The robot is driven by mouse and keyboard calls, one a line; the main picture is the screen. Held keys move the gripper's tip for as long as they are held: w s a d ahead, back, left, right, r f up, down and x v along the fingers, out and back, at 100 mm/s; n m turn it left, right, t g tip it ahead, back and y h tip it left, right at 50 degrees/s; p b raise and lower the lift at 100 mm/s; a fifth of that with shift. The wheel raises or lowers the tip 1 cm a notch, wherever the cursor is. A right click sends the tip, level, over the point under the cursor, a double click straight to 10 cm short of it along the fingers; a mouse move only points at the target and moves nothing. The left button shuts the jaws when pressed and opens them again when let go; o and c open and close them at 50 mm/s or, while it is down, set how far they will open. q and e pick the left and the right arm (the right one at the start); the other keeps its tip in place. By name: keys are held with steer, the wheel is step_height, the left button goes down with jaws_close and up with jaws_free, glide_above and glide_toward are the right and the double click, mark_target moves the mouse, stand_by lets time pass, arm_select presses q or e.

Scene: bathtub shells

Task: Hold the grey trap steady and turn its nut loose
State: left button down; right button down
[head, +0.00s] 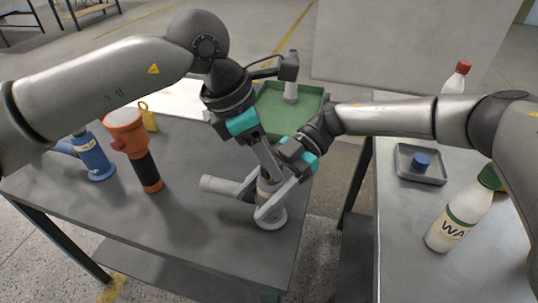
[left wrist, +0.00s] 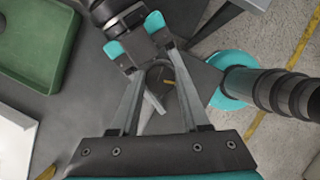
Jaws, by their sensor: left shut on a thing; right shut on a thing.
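The grey trap (head: 270,222) stands upright near the right front corner of the left table, its side pipe (head: 215,186) pointing left. My left gripper (head: 262,185) comes down from above and is shut on the trap's upper part. My right gripper (head: 268,205) reaches in from the right and is shut on the trap just below, its long fingers slanting down to the left. The fingers hide much of the trap, and I cannot tell the nut apart. In the left wrist view, my left gripper's fingers (left wrist: 160,80) close around the trap, beside my right gripper (left wrist: 130,40).
An orange flashlight (head: 128,130) and a blue trap (head: 92,158) stand left on the table. A green tray (head: 275,125) is behind. The right table holds a grey tray (head: 425,177) with a blue cap (head: 421,162), and a green-capped white bottle (head: 462,215).

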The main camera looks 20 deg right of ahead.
stand_by(0.4)
arm_select(q)
steer(key=c, duration=0.7)
jaws_free()
steer(key=shift+o, duration=0.2)
steer(key=shift+r, duration=0.1)
steer(key=v, duration=1.2)
